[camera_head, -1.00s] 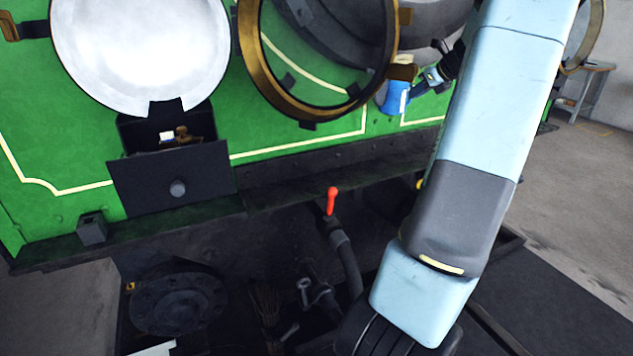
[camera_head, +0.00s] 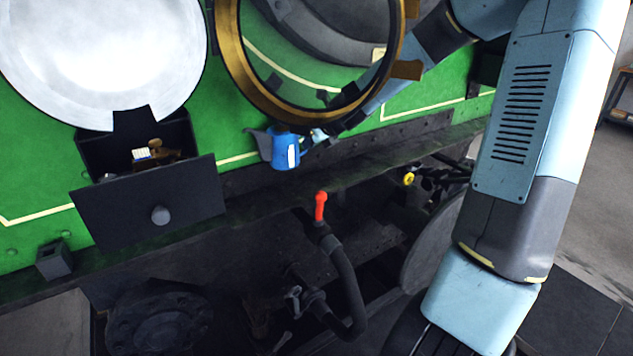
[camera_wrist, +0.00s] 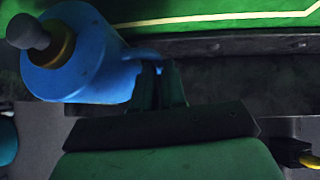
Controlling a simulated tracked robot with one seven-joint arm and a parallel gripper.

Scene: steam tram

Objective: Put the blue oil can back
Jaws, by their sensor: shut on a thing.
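The blue oil can (camera_head: 285,152) hangs in the air in front of the green tram side, just below the brass-rimmed round opening. It looks roughly upright, with a grey spout pointing left and a white label on its side. My gripper (camera_head: 318,137) is at its right side and shut on its handle. In the wrist view the can (camera_wrist: 85,60) fills the upper left, its dark nozzle toward the corner, and my gripper (camera_wrist: 160,85) pinches the thin blue handle. The exact grip on the handle is dark and partly hidden.
A dark ledge (camera_head: 350,170) runs below the can. A red-handled lever (camera_head: 320,207) stands up from a hose (camera_head: 345,285).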

